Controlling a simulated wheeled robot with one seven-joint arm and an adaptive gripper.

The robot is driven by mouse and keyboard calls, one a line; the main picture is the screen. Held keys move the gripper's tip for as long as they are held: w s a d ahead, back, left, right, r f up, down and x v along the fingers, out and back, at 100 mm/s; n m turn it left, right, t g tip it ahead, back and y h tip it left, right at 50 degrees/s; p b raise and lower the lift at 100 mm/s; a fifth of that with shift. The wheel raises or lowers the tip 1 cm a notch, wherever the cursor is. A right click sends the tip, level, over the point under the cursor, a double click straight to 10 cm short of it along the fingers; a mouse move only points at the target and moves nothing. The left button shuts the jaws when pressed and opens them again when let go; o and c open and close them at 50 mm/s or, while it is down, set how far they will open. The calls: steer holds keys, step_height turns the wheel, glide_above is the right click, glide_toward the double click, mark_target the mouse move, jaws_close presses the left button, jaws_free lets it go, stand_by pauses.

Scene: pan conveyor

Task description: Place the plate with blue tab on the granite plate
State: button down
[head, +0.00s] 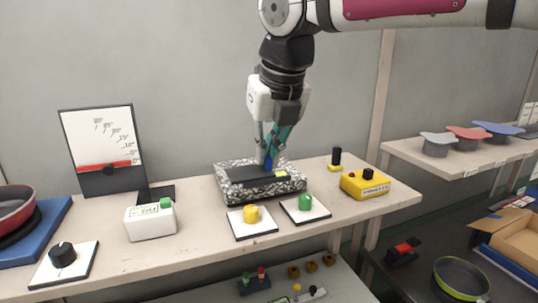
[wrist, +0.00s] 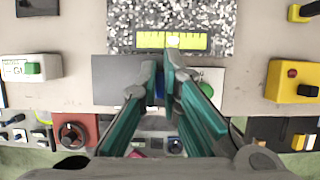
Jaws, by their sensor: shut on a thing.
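The dark flat plate (head: 240,174) has a blue tab (head: 267,163) standing up from it. My gripper (head: 268,152) is shut on this tab from above. In the wrist view the blue tab (wrist: 160,88) shows between the fingertips, and the grey plate (wrist: 115,72) spreads out behind them. The speckled black-and-white granite plate (head: 230,192) lies on the bench below the gripper. The held plate appears over its top in the head view; whether it touches the granite I cannot tell. In the wrist view the granite plate (wrist: 225,20) is just beyond the held plate.
A yellow-green level strip (wrist: 172,41) lies on the granite. White plates with a yellow knob (head: 251,215) and a green knob (head: 306,203) stand close in front. A white box with a green button (head: 150,222) is left; a yellow box (head: 365,184) is right.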

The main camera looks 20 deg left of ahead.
steer(key=w, duration=0.3)
steer(key=w+a, duration=0.1)
steer(key=w, duration=0.3)
steer(key=w+a+f+p, duration=0.1)
steer(key=w, duration=0.2)
steer(key=shift+w+a, duration=0.1)
steer(key=shift+w, duration=0.15)
steer(key=shift+w+f, duration=0.2)
step_height(320, 180, down, 2)
steer(key=shift+s+f+p, duration=0.1)
steer(key=shift+p, duration=0.55)
steer(key=shift+f, duration=0.45)
steer(key=shift+f, duration=0.15)
steer(key=c, duration=1.8)
jaws_free()
